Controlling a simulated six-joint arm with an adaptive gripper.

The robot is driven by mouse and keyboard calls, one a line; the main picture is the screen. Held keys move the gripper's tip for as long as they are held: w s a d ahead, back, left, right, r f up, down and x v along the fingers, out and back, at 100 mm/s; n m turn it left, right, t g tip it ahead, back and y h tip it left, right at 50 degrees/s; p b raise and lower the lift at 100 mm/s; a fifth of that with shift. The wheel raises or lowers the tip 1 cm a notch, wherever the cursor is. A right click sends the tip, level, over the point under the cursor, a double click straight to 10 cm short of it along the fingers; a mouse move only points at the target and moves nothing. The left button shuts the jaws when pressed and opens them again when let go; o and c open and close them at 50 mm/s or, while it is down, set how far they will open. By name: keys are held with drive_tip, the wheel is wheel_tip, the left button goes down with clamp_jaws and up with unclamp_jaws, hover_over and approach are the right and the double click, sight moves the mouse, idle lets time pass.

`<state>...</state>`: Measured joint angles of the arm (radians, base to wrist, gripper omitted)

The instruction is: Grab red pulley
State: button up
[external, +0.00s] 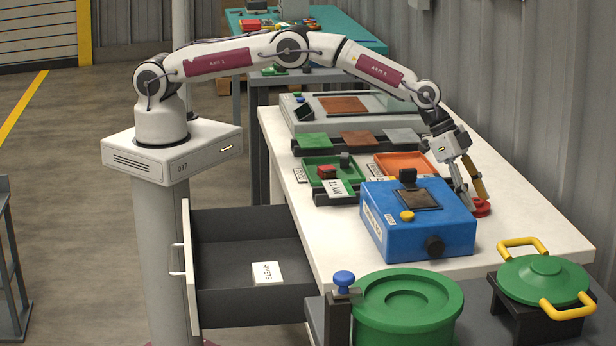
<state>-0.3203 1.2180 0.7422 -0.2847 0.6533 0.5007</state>
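The red pulley (481,208) is a small red round piece on the white table, just behind the right rear of the blue box. My gripper (474,200) points down at it from above, with its fingertips at or very near the pulley's left and upper side. A grey finger and a brownish-yellow part show above the pulley. Part of the pulley is hidden behind the gripper. I cannot tell whether the fingers touch it or are closed on it.
The blue box (414,240) with black and yellow knobs stands close in front of the gripper. Green (318,182) and orange (408,163) trays lie behind it. An open drawer (243,296) is at left. Green lidded pots stand in front. The white table's right side (522,212) is clear.

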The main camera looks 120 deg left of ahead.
sight(474, 200)
drive_tip(key=c, duration=0.5)
drive_tip(key=shift+c, duration=0.3)
drive_tip(key=shift+r, duration=0.1)
wheel_tip(474, 200, up, 10)
idle(0.6)
